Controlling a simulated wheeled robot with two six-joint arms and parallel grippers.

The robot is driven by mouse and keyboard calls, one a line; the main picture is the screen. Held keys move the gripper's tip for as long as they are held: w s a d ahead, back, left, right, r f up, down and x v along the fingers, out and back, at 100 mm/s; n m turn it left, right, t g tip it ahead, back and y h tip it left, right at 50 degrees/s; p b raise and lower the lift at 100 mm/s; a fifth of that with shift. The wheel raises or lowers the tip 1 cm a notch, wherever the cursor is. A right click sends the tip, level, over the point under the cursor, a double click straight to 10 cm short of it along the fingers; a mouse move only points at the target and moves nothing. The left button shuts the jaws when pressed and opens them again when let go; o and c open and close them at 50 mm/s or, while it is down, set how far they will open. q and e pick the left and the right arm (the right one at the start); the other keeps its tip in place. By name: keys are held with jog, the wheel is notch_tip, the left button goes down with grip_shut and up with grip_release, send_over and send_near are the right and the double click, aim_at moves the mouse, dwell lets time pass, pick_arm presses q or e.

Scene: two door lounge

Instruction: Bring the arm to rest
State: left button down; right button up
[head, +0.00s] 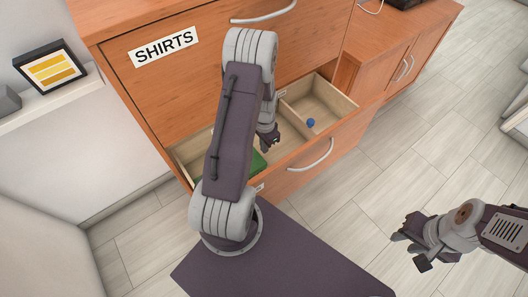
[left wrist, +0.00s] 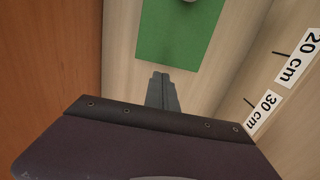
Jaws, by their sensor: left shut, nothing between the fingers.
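My left gripper (head: 268,143) hangs over the open drawer (head: 318,150) of the wooden cabinet. Its two fingers (left wrist: 162,82) are together with nothing between them. In the left wrist view they point toward a flat green piece (left wrist: 178,38) on the drawer floor. That green piece also shows in the head view (head: 258,163), partly hidden by my left arm. My right gripper (head: 404,248) is at the lower right, above the floor and away from the cabinet. It looks empty, but its finger opening is unclear.
A small blue ball (head: 310,123) lies in the drawer's right part, beyond a divider. The drawer above, labelled SHIRTS (head: 164,47), is closed. A ruler-marked strip (left wrist: 285,75) runs along the drawer. A framed picture (head: 50,67) stands on the left shelf. Floor at right is clear.

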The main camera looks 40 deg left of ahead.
pick_arm(q)
jog(key=shift+r, duration=0.4)
jog(key=w+d+r+m+t+p, duration=0.15)
jog(key=d+r+p, duration=0.25)
jog(key=r, duration=0.5)
jog(key=w+d+r+m+t+p, duration=0.1)
jog(key=w+d+r+p, duration=0.25)
jog(key=r, duration=0.65)
jog(key=s+d+r+p, duration=0.4)
jog(key=s+d+r, duration=0.2)
jog(key=d+r, duration=0.15)
jog(key=s+f+n+g, duration=0.1)
jog(key=s+n, duration=0.5)
jog(key=s, duration=0.1)
jog(key=shift+s, duration=0.25)
